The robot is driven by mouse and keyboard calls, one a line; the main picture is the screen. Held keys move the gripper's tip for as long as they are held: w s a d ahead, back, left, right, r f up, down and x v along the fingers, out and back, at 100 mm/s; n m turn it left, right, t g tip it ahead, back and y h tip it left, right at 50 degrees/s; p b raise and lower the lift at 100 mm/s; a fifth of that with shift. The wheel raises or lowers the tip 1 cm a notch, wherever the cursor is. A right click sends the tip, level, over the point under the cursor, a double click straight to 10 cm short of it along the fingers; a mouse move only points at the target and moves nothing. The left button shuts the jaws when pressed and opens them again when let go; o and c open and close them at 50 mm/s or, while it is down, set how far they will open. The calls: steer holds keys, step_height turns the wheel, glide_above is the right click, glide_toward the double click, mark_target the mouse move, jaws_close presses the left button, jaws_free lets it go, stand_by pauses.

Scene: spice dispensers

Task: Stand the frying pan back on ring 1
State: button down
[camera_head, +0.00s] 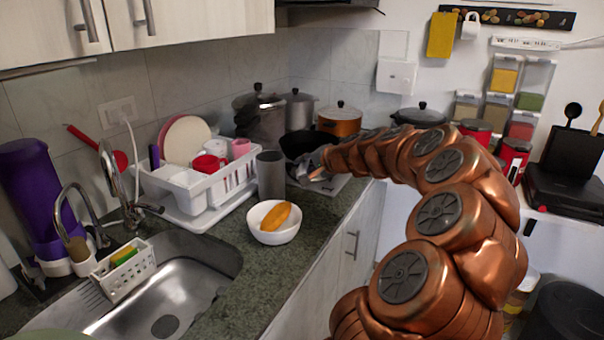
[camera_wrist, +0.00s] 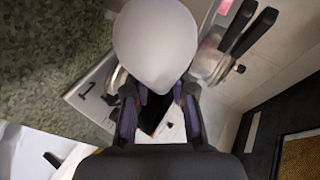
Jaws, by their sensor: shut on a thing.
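The dark frying pan (camera_head: 298,144) shows in the head view at the hob, just beyond my gripper (camera_head: 308,174). Its handle is largely hidden by my gripper and arm. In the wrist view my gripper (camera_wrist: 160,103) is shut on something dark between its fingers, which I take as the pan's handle. A pale grey rounded shape (camera_wrist: 155,42) fills the space ahead of the fingertips; I cannot tell which part or thing it is. The light hob plate (camera_head: 336,184) lies under my gripper. Ring 1 cannot be made out, nor whether the pan touches the hob.
A large pot (camera_head: 262,122), a steel pot (camera_head: 299,112) and an orange pot (camera_head: 340,121) stand behind the pan. A grey cylinder (camera_head: 271,176) stands left of my gripper. A white bowl (camera_head: 274,234) and a dish rack (camera_head: 205,212) stand nearer. Counter (camera_head: 262,267) near the bowl is clear.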

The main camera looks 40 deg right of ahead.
steer(key=shift+w, duration=0.5)
step_height(320, 180, down, 4)
steer(key=shift+r, duration=0.2)
steer(key=shift+f, duration=0.45)
steer(key=c, duration=1)
jaws_free()
steer(key=shift+r, duration=0.1)
steer(key=v, duration=0.8)
steer(key=b+v, duration=0.1)
steer(key=v, duration=0.3)
steer(key=shift+a+r, duration=0.1)
steer(key=shift+r, duration=0.25)
